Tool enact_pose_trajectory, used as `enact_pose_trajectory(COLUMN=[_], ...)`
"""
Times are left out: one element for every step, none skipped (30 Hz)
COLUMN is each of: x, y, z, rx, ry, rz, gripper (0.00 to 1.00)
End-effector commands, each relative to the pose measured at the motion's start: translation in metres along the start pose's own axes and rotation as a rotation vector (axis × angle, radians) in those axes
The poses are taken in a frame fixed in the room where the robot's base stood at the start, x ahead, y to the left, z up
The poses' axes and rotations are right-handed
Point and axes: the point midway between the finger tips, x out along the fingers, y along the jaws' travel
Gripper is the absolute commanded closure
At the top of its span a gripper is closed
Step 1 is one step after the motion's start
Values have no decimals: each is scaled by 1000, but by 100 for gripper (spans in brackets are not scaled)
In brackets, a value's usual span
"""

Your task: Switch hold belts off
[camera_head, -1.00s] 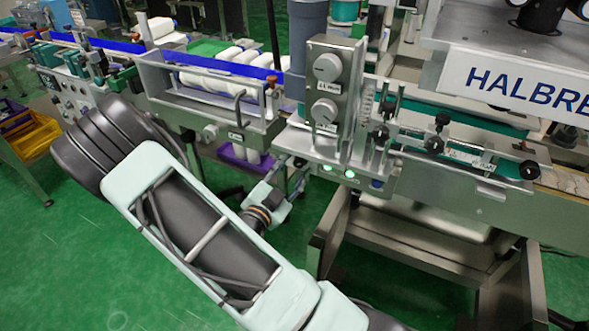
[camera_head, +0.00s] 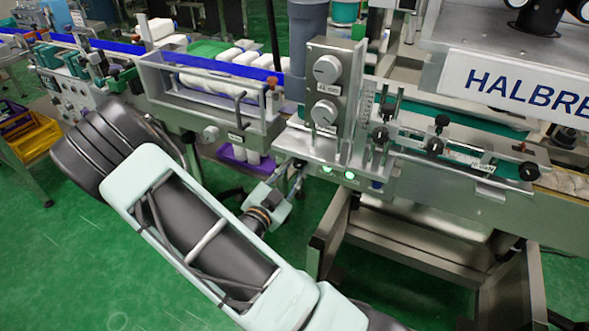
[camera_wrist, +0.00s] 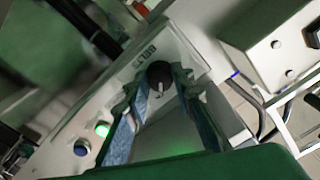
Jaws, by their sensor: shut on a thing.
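A black rotary knob (camera_wrist: 159,71) with a pale pointer mark sits on a metal panel (camera_wrist: 182,48) in the wrist view. A label beside it reads "BELT", with the rest hard to read. My gripper (camera_wrist: 161,79) has a finger on either side of the knob and is shut on it. In the head view my gripper (camera_head: 288,184) is at the left end of the machine's front control strip (camera_head: 337,158). The knob itself cannot be made out clearly there.
On the same strip are lit green buttons (camera_head: 349,175) and a blue button (camera_head: 376,183). A grey box with two dials (camera_head: 326,85) stands above. A guarded conveyor (camera_head: 215,92) with white bottles is to the left. Green floor is open at lower left.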

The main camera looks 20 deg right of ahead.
Motion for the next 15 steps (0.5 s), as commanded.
enact_pose_trajectory(x=[0, 0, 0, 0, 0, 0, 0, 0, 0, 0, 0, 0, 0, 0, 0], y=[-1, -1, -1, -1, 0, 0, 0, 0, 0, 0, 0, 0, 0, 1, 1], z=[-1, -1, -1, -1, -1, -1, -1, -2, -2, -2, -2, -2, -2, -2, -2], rx=[-25, -45, -72, -95, -119, -153, -179, -206, -243, -272, -301, -339, -369, -398, -436], ry=[0, 0, 0, 0, 0, 1, 1, 1, 1, 1, 1, 1, 0, 0, 0], rz=[-1, -1, -1, -1, -1, -1, 0, 0, 0, 0, 0, 1, 1, 1, 1], gripper=[100, 100, 100, 100, 100, 100, 100, 100, 100, 100, 100, 100, 100, 100, 100])
